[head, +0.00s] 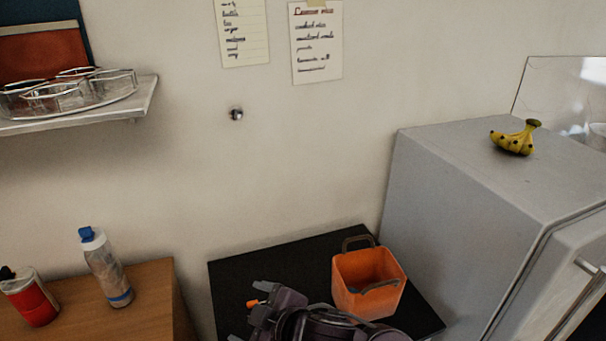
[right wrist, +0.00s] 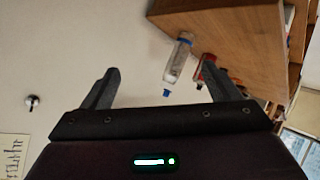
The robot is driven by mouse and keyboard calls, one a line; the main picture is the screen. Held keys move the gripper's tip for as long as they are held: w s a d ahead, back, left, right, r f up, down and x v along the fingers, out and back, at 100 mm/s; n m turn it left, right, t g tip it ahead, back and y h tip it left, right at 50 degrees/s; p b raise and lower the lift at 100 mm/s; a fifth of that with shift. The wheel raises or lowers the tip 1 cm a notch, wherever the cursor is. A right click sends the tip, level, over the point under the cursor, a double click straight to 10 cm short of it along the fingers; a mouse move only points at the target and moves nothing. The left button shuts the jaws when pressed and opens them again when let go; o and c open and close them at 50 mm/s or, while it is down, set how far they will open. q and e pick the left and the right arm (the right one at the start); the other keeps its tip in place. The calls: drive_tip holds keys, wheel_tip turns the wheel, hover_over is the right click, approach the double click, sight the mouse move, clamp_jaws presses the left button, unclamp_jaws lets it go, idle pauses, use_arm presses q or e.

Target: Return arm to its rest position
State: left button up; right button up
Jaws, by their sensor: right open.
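My right gripper (head: 250,312) is at the lower middle of the head view, over the left part of the black table. Its two fingers are spread apart. In the right wrist view the open fingers (right wrist: 160,72) have nothing between them up close. The bucket stands upright on the black table (head: 290,261). My left gripper is not in view.
A grey fridge (head: 455,190) with bananas (head: 515,138) on top stands right. On the left, a wooden cabinet (head: 150,290) holds a bottle (head: 108,270) and red can (head: 33,303). A wall shelf (head: 140,105) holds a glass tray. A small orange piece (head: 252,303) shows by my gripper.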

drive_tip(key=s+d+f+m+h, duration=0.1)
drive_tip(key=d+f+m+h, duration=0.2)
drive_tip(key=d+m, duration=0.35)
drive_tip(key=s+d+f+m+h, duration=0.2)
drive_tip(key=d+m+h, duration=0.1)
drive_tip(key=d, duration=0.7)
drive_tip(key=s+d+f+m+g+h, duration=0.35)
drive_tip(key=s+d+f+m, duration=0.2)
drive_tip(key=s+d, duration=0.6)
wheel_tip(320, 180, down, 37)
drive_tip(key=s+n+g+b, duration=0.1)
drive_tip(key=g+b, duration=0.1)
drive_tip(key=b, duration=0.4)
drive_tip(key=s+d+f+b, duration=0.2)
drive_tip(key=s+f, duration=0.7)
drive_tip(key=f, duration=0.1)
drive_tip(key=s+d+f+g+b, duration=0.1)
drive_tip(key=s+d+f+b, duration=0.1)
drive_tip(key=s+f, duration=0.8)
drive_tip(key=shift+s+f, duration=0.15)
drive_tip(key=shift+f, duration=0.4)
